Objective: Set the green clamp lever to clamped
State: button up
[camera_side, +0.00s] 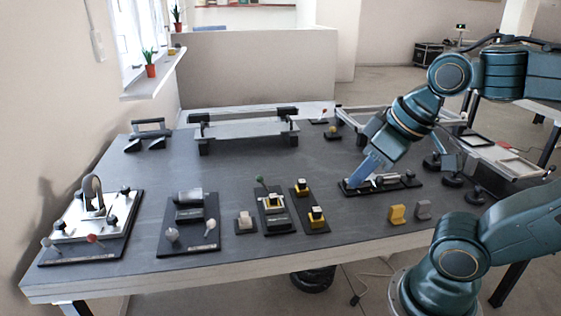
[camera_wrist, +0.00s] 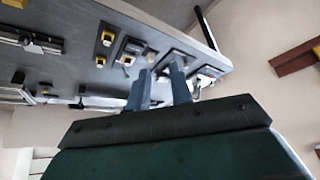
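The clamp lever's green knob (camera_side: 259,179) stands up at the back left of a small dark fixture (camera_side: 274,221) with a yellow-topped block, near the table's middle front. My gripper (camera_side: 353,181) is to the right of the clamp fixture, pointing down and left, close to a dark base with a metal slide (camera_side: 385,180).
A plate with two yellow-topped blocks (camera_side: 309,218) lies between the clamp fixture and my gripper. A pale block (camera_side: 245,222) and a grey block fixture (camera_side: 188,212) lie left of the clamp. Loose yellow (camera_side: 397,214) and grey (camera_side: 423,210) blocks sit near the front edge.

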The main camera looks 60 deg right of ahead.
jog(key=shift+w+r, duration=0.1)
jog(key=shift+w, duration=0.05)
jog(key=c, duration=0.4)
jog(key=shift+w+r, duration=0.3)
jog(key=shift+w, duration=0.25)
jog(key=w+d+r, duration=0.1)
jog(key=w+d, duration=0.3)
jog(key=w, duration=0.9)
jog(key=w+d, duration=0.4)
jog(key=w, duration=0.9)
jog(key=w+d+f+m, duration=0.1)
jog(key=w+d+f, duration=1.5)
jog(key=f, duration=0.3)
jog(key=shift+w+d+f+g+y, duration=0.15)
jog(key=shift+d+f+g+y, duration=0.2)
jog(key=shift+d, duration=0.3)
jog(key=shift+r, duration=0.1)
